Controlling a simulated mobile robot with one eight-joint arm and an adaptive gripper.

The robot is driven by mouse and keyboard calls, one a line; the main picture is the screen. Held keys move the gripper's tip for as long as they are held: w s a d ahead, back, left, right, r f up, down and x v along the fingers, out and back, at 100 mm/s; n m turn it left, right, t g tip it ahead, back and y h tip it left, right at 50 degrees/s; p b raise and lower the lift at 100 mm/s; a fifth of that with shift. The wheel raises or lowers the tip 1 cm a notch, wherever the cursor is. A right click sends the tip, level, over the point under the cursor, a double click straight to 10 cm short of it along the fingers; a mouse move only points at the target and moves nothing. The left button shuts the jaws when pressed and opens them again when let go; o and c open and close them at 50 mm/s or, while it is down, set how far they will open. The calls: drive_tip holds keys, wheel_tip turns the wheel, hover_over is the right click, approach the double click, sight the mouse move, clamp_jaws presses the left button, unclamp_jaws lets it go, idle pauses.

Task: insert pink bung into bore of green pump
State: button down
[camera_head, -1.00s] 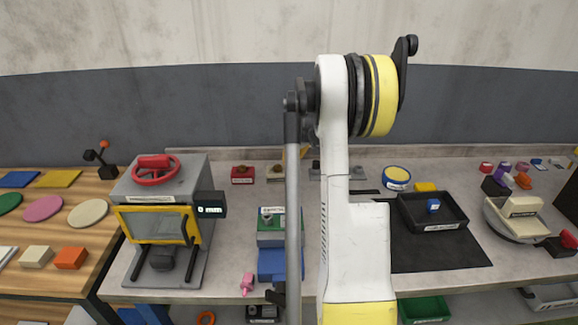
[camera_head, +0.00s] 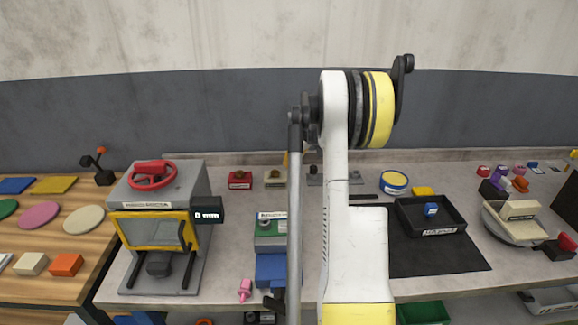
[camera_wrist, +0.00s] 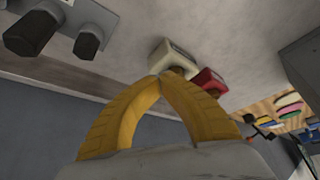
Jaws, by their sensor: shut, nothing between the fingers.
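The pink bung (camera_head: 245,289) stands on the front part of the grey bench in the head view, left of a blue block. A green block with a white label and a round grey fitting, which looks like the green pump (camera_head: 266,243), sits behind the blue block. My arm hides its right side. In the wrist view my gripper (camera_wrist: 163,78) has its yellow fingers meeting at the tips, with nothing between them. The fingertips appear close to a cream block (camera_wrist: 165,55) and a red block (camera_wrist: 207,81). Neither bung nor pump is identifiable in the wrist view.
A grey press (camera_head: 163,212) with a red handwheel stands left of the pump. A blue block (camera_head: 271,268) sits directly before the pump. Bare bench lies between press and pump.

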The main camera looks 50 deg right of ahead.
drive_tip(key=shift+w+d+n+t+y, duration=0.15)
drive_tip(key=shift+w+d+n+t, duration=0.15)
drive_tip(key=shift+d, duration=0.6)
drive_tip(key=shift+w+d+n+t+y, duration=0.2)
drive_tip(key=shift+w+d+t, duration=0.15)
drive_tip(key=shift+d, duration=0.55)
drive_tip(key=shift+w, duration=0.1)
drive_tip(key=c, duration=2.1)
unclamp_jaws()
drive_tip(key=shift+c, duration=0.2)
drive_tip(key=o, duration=0.4)
drive_tip(key=shift+r, duration=0.1)
drive_tip(key=v, duration=1.2)
